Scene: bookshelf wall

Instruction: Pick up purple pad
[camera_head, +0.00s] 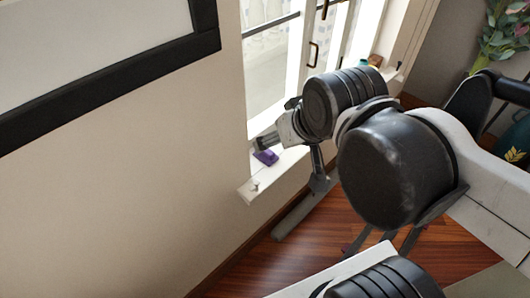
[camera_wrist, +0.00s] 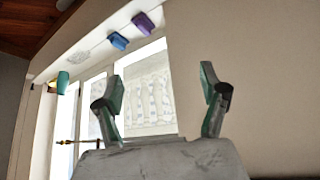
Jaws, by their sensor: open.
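The purple pad (camera_head: 266,157) lies on the white window sill (camera_head: 286,166) in the head view, close beside my gripper (camera_head: 263,143). In the wrist view the purple pad (camera_wrist: 144,24) shows near the top, on the sill that runs across the upper part of the picture. My gripper (camera_wrist: 162,80) is open there, with its two fingers wide apart and nothing between them. The pad lies beyond the fingertips, above the gap and apart from both fingers.
A blue block (camera_wrist: 118,41) sits next to the pad on the sill in the wrist view. A teal cup (camera_wrist: 62,82) stands farther left. A small white object (camera_head: 255,185) is near the sill's front end. The window (camera_head: 270,70) with its handles is behind the sill.

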